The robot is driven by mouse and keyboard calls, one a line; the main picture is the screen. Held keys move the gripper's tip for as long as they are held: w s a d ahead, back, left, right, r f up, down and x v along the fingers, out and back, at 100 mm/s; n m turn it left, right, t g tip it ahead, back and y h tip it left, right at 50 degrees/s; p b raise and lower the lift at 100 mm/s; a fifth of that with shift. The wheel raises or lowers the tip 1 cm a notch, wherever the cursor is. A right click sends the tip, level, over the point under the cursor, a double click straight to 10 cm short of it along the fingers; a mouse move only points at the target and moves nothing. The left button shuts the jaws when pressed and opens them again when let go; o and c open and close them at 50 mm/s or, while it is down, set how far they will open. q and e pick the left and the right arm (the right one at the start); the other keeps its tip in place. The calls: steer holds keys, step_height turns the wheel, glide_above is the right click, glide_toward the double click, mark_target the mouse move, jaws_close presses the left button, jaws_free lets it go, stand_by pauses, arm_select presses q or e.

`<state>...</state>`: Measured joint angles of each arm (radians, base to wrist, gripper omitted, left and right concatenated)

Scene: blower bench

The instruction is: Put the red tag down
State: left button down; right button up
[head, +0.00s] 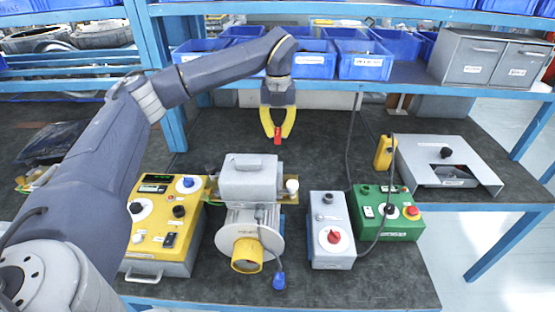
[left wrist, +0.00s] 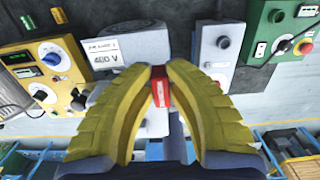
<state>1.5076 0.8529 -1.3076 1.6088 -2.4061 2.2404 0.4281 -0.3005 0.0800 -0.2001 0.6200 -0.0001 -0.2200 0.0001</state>
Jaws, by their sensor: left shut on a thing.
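The red tag (head: 277,138) is between the yellow fingertips of my left gripper (head: 277,130), which is shut on it. The gripper points down over the dark bench top, behind the grey blower (head: 250,180) in the head view. In the left wrist view the red tag (left wrist: 160,86) sits between the tips of the left gripper (left wrist: 160,82). The tag appears held above the bench; the exact height is hard to tell. My right gripper is not in view.
A yellow control box (head: 160,235), a grey box with a red knob (head: 330,230) and a green box (head: 388,212) stand on the bench (head: 215,135). A grey metal housing (head: 445,165) is at right. Blue bins (head: 314,65) line the shelf behind. The back middle of the bench is clear.

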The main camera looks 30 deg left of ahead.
arm_select(q)
steer(key=shift+f, duration=5.45)
steer(key=shift+f, duration=0.1)
steer(key=c, duration=1.4)
jaws_free()
step_height(320, 180, up, 12)
steer(key=shift+r, duration=0.1)
